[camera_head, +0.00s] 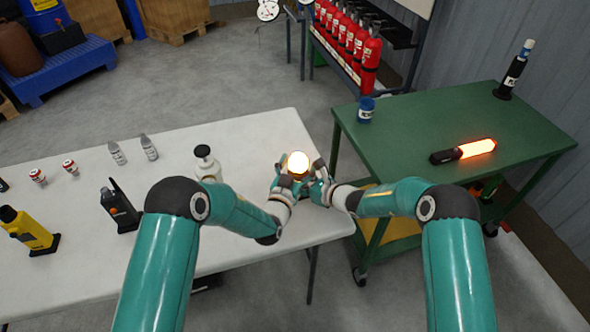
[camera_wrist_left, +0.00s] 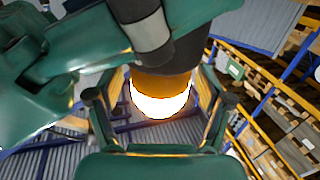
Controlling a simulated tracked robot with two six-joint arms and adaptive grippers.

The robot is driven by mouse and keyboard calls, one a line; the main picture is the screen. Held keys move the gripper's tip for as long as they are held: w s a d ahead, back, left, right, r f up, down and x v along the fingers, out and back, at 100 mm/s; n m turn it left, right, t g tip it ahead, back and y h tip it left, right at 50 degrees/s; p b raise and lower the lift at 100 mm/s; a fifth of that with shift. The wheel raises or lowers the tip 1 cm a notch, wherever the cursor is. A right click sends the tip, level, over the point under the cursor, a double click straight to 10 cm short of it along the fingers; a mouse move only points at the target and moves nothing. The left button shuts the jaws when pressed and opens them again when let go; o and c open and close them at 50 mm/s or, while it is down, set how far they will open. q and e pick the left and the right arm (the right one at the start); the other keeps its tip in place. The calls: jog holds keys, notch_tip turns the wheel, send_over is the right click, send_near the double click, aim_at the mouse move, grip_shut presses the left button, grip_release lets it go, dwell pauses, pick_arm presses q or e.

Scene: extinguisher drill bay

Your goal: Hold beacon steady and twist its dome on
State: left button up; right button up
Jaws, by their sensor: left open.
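The beacon's glowing dome (camera_head: 298,161) shows white with an orange rim between my two grippers, above the white table's right end. In the left wrist view the dome (camera_wrist_left: 160,103) is lit orange and white, against a dark body (camera_wrist_left: 188,52). My left gripper (camera_head: 287,177) is open, its fingers on either side of the dome with gaps showing. My right gripper (camera_head: 316,177) is close beside it, with a green and grey finger crossing in front of the dark body in the wrist view.
The green cart (camera_head: 440,115) at right holds a blue can (camera_head: 366,111), a glowing orange baton (camera_head: 470,150) and a black flashlight-like item (camera_head: 513,72). Red extinguishers (camera_head: 369,65) stand behind.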

pick_arm(q)
jog(key=v, duration=1.2)
pick_arm(e)
jog(key=o, duration=1.6)
pick_arm(q)
jog(key=shift+w, duration=0.1)
pick_arm(e)
jog(key=shift+s+d, duration=0.1)
